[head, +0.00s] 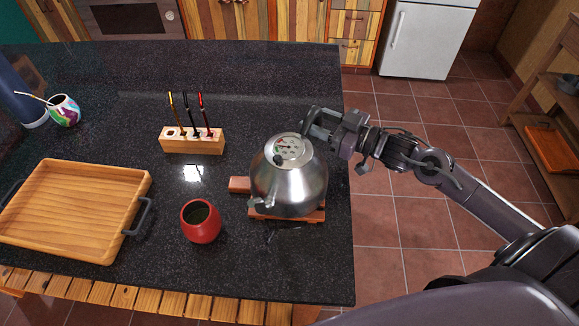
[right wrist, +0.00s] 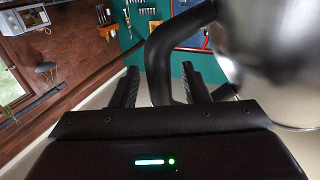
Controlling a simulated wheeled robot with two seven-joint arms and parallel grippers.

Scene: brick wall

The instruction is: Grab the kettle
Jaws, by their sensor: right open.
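The silver kettle (head: 288,185) stands upright on a wooden board (head: 314,215) near the counter's right edge. A round gauge shows on its top, and its spout points toward the front left. My right gripper (head: 318,124) is at the kettle's back right, beside its upper part. In the right wrist view, the kettle's black curved handle (right wrist: 165,52) runs between the two open fingers of the gripper (right wrist: 160,86), and the metal body (right wrist: 268,55) is close on the right. In the head view the handle is mostly hidden by the gripper. My left gripper is not in view.
A red cup (head: 201,226) stands left of the kettle. A wooden tray (head: 75,210) lies farther left. A wooden holder with thin sticks (head: 192,144) stands behind. A colourful mate cup (head: 64,111) is at the far left. The dark counter's back (head: 250,70) is clear.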

